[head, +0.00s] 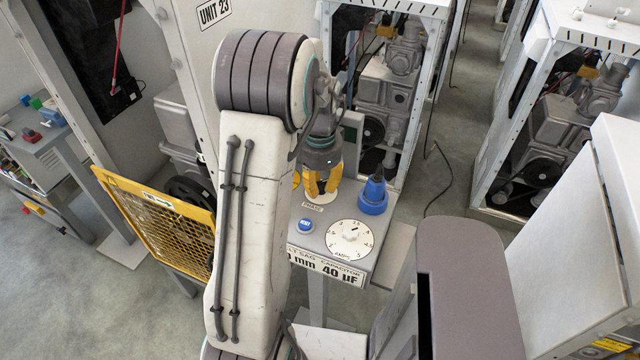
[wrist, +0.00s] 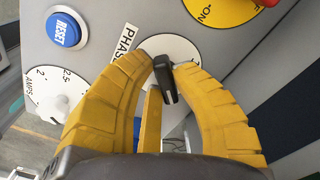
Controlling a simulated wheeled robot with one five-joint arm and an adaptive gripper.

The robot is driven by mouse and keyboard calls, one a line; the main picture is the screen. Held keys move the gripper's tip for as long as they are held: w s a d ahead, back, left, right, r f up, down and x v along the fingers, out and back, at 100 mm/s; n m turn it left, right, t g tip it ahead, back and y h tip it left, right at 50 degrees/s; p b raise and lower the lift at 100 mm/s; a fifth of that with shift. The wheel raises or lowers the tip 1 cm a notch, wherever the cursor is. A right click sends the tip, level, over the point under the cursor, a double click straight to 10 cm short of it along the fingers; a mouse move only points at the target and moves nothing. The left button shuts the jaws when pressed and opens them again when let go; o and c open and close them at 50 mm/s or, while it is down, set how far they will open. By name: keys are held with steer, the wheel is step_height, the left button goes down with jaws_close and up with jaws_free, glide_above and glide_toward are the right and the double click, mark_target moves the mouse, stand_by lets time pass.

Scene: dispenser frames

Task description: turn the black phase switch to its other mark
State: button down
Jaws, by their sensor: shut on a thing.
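The black phase switch (wrist: 166,82) shows in the wrist view as a short black lever on a round white dial (wrist: 172,46), beside a label beginning "PHAS" (wrist: 125,45). A mark like "1" shows at the dial's edge beside the right fingertip; the rest of the dial is largely covered, and I cannot tell which mark the lever points to.
A blue RESET button (head: 305,226) and a white amps dial (head: 349,238) sit on the grey panel nearer the camera. A blue plug (head: 373,193) stands at its right. A red knob on a yellow disc (wrist: 228,8) is close to my right finger.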

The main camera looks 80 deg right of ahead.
steer(key=n+b, duration=0.1)
steer(key=n, duration=0.3)
steer(key=shift+s+n+b, duration=0.15)
steer(key=shift+n+b, duration=0.15)
steer(key=shift+n, duration=0.1)
steer(key=n+b, duration=0.1)
steer(key=n, duration=0.3)
steer(key=shift+s, duration=0.15)
steer(key=n, duration=0.5)
steer(key=shift+s+d, duration=0.1)
steer(key=shift+d+n+b, duration=0.1)
steer(key=shift+n+b, duration=0.35)
steer(key=shift+n, duration=1.65)
steer(key=c, duration=1)
jaws_free()
steer(key=shift+c, duration=0.2)
steer(key=shift+r, duration=0.1)
